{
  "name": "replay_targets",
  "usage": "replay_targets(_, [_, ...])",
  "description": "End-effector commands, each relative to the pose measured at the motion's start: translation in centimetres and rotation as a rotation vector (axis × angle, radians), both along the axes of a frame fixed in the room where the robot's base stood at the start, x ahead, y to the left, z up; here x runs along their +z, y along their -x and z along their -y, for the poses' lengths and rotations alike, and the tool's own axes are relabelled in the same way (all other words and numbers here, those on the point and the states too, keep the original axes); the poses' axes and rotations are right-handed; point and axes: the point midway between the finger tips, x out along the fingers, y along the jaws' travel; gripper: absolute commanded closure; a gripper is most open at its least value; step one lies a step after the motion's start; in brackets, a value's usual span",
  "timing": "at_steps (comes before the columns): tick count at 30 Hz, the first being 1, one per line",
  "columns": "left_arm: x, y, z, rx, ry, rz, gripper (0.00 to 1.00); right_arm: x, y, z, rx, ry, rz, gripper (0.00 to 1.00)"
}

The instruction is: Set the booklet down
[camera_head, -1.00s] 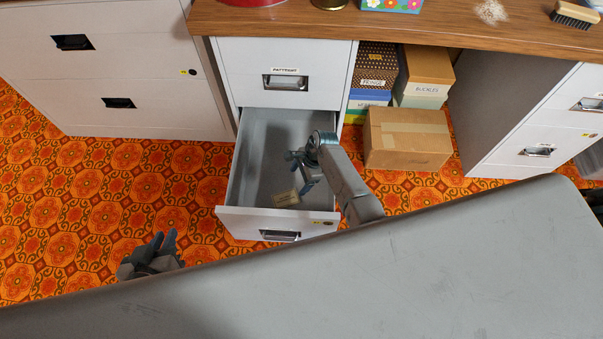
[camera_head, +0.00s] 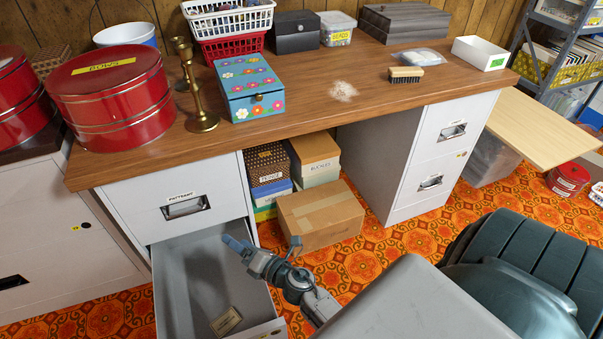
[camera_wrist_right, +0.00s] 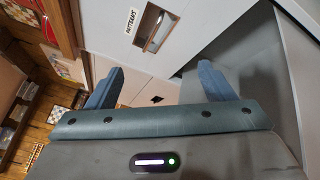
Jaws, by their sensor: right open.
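A small tan booklet (camera_head: 226,321) lies flat on the floor of the open lower drawer (camera_head: 178,305), near its front. My right gripper (camera_head: 232,243) is above the drawer's right side, apart from the booklet. In the right wrist view its two blue fingers (camera_wrist_right: 160,82) are spread with nothing between them. That view also shows the drawer front labelled PATTERNS (camera_wrist_right: 152,28); I do not make out the booklet there. My left gripper is out of view.
The wooden desktop (camera_head: 300,105) above carries red tins (camera_head: 115,95), brass candlesticks (camera_head: 198,100), a flowered box (camera_head: 250,88) and a brush (camera_head: 405,75). Cardboard boxes (camera_head: 320,215) stand right of the drawer. Patterned floor (camera_head: 385,240) is free in front of them.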

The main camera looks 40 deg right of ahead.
Motion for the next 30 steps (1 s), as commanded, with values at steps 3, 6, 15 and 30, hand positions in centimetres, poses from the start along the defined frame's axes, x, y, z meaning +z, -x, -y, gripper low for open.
replay_targets(3, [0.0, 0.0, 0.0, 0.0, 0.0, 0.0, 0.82, 2.3, 3.3, 3.9, -0.186, -0.395, -0.063, 0.25])
replay_targets(6, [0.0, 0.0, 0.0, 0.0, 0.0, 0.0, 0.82, 3.3, 6.4, 6.4, -0.323, -0.743, -0.136, 0.25])
replay_targets(15, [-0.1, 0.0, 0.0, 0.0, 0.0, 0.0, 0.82, 4.2, 16.2, 6.7, -0.638, -1.703, -0.487, 0.25])
replay_targets(30, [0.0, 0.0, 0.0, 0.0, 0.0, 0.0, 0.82, 5.5, 21.1, 3.3, -0.768, -2.089, -0.754, 0.25])
